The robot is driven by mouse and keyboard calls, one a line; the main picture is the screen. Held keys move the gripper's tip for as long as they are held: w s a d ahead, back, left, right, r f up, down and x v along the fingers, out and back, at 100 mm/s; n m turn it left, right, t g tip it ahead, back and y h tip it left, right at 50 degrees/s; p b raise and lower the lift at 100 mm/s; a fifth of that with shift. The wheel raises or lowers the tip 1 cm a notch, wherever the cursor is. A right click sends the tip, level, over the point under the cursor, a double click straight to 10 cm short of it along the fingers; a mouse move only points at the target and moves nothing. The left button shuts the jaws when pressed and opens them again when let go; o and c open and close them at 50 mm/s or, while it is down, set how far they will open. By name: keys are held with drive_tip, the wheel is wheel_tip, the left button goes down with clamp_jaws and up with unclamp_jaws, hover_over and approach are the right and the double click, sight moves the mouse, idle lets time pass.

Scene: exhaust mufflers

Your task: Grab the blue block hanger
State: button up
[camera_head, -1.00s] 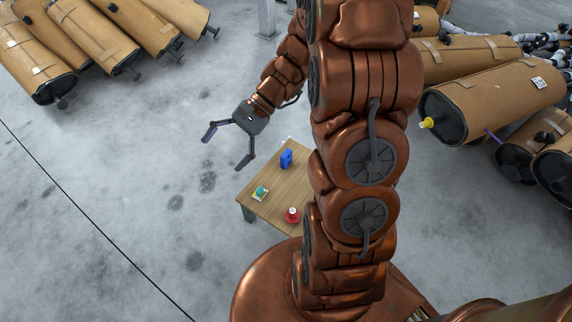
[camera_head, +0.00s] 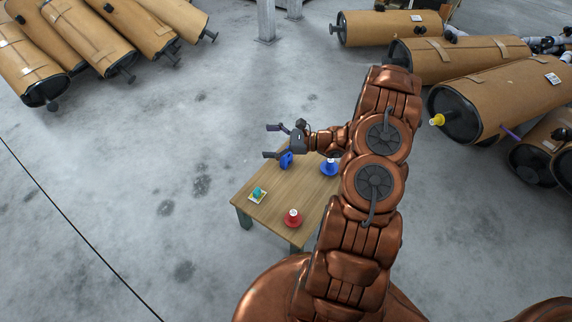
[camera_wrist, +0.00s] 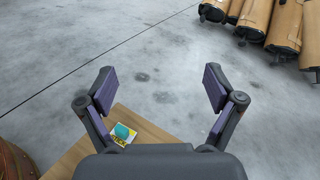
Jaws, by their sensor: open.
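The blue block hanger (camera_head: 286,160) stands on the wooden table (camera_head: 262,213), near its far left edge, in the head view. My gripper (camera_head: 268,141) is open and empty in the head view, at the table's far end, and its body partly overlaps the blue block hanger there. I cannot tell the gap between them. In the wrist view my gripper (camera_wrist: 160,88) has its two fingers spread wide with bare floor between them. The blue block hanger does not show in the wrist view.
On the table are a teal object on a small card (camera_head: 258,195), a red round-based object (camera_head: 292,218) and a blue round-based object (camera_head: 330,167). Wrapped mufflers lie on the floor at upper left (camera_head: 92,42) and right (camera_head: 505,98). The floor left of the table is clear.

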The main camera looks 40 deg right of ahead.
sight(286, 158)
drive_tip(key=d+f+m+t+h+b, duration=0.1)
drive_tip(key=d+f+m+h+b, duration=0.1)
drive_tip(key=d+f, duration=0.2)
drive_tip(key=s+d+f+m+t+h+b, duration=0.1)
drive_tip(key=d+f+m+t+h+b, duration=0.1)
drive_tip(key=f, duration=0.6)
drive_tip(key=s+d+f+m+t+h+b, duration=0.1)
drive_tip(key=d+f+m+t+h, duration=0.1)
drive_tip(key=d+f, duration=0.4)
drive_tip(key=shift+s+d+f+m+b, duration=0.1)
drive_tip(key=shift+d+f+m+b, duration=0.15)
drive_tip(key=shift+d+m+b, duration=0.45)
drive_tip(key=shift+f, duration=0.1)
drive_tip(key=shift+b+x, duration=0.6)
drive_tip(key=shift+x, duration=1.45)
drive_tip(key=shift+b+x, duration=0.75)
drive_tip(key=shift+x, duration=1.1)
drive_tip(key=shift+a+r, duration=0.1)
drive_tip(key=shift+r, duration=0.1)
drive_tip(key=shift+c, duration=0.4)
drive_tip(key=c, duration=1.2)
